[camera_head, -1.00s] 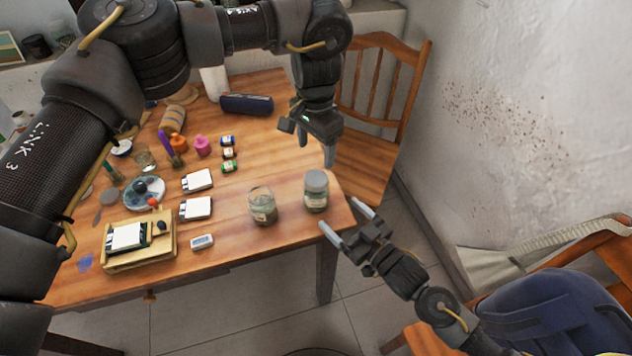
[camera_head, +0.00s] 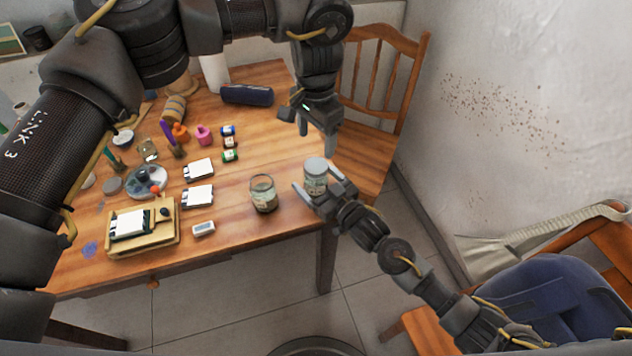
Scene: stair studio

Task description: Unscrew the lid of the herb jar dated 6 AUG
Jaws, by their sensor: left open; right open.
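Two glass herb jars stand near the right end of the wooden table. One jar (camera_head: 263,195) shows dark herbs and a label. The other jar (camera_head: 315,182) has a grey lid (camera_head: 315,165). The dates on the labels are too small to read. My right gripper (camera_head: 313,187) is open, with its fingers on either side of the lidded jar's body; I cannot tell whether they touch it. The gripper hides the lower part of that jar. My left gripper (camera_head: 316,126) is open and empty, pointing down above and behind the lidded jar.
The wooden table (camera_head: 230,222) also holds white cards, small paint bottles (camera_head: 229,142), a dark blue case (camera_head: 246,95), a palette (camera_head: 150,181) and a wooden box (camera_head: 142,242). A wooden chair (camera_head: 372,150) stands close behind the table's right end. A wall is at right.

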